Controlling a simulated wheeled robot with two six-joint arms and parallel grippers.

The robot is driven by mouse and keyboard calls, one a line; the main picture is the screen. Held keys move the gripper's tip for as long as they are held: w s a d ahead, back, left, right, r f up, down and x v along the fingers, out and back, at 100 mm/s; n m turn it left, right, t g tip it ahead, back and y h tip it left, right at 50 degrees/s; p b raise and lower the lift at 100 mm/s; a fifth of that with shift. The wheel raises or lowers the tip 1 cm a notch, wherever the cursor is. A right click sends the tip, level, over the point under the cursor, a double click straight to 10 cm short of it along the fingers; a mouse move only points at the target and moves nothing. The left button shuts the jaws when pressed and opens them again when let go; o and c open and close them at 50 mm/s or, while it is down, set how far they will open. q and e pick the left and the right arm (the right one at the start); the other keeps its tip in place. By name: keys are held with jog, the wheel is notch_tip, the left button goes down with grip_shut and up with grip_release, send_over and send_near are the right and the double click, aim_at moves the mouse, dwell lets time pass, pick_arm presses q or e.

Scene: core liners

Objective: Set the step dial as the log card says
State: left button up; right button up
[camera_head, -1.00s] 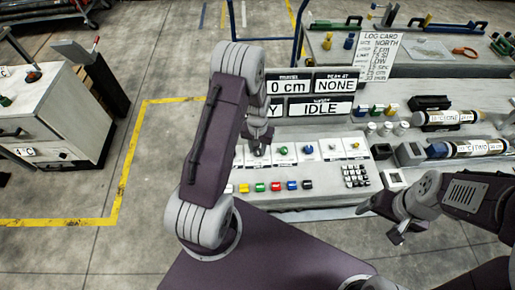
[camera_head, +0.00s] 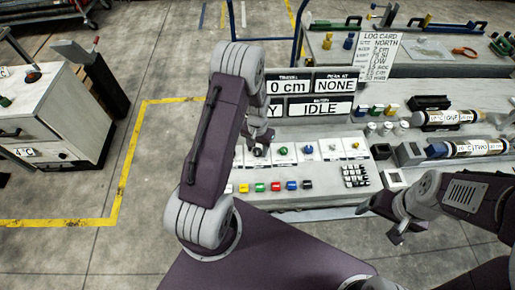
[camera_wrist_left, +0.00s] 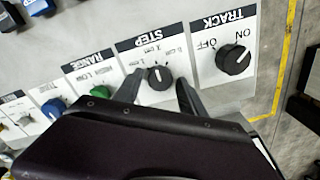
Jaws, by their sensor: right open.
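The black step dial (camera_wrist_left: 160,77) sits on the white STEP plate in the left wrist view, where the text appears upside down. My left gripper (camera_wrist_left: 161,92) is open, one finger on each side of the dial, with gaps visible. In the head view my left gripper (camera_head: 260,140) is over the panel, partly hiding the dial. The log card (camera_head: 379,55) stands at the back; "LOG CARD" and "NORTH" are legible, its smaller lines are hard to read. My right gripper (camera_head: 398,236) is open and empty at the right, in front of the console.
The black TRACK dial (camera_wrist_left: 233,60) is beside the step dial, and the green RANGE dial (camera_wrist_left: 100,92) is on its other side. Coloured buttons (camera_head: 276,186) and a keypad (camera_head: 355,176) lie in front. Display screens (camera_head: 313,95) stand behind. Labelled core tubes (camera_head: 468,147) lie at right.

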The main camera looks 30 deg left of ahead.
aim_at(258, 150)
pick_arm(q)
notch_tip(258, 150, up, 9)
jog(key=b, duration=0.1)
dwell(0.5)
dwell(0.3)
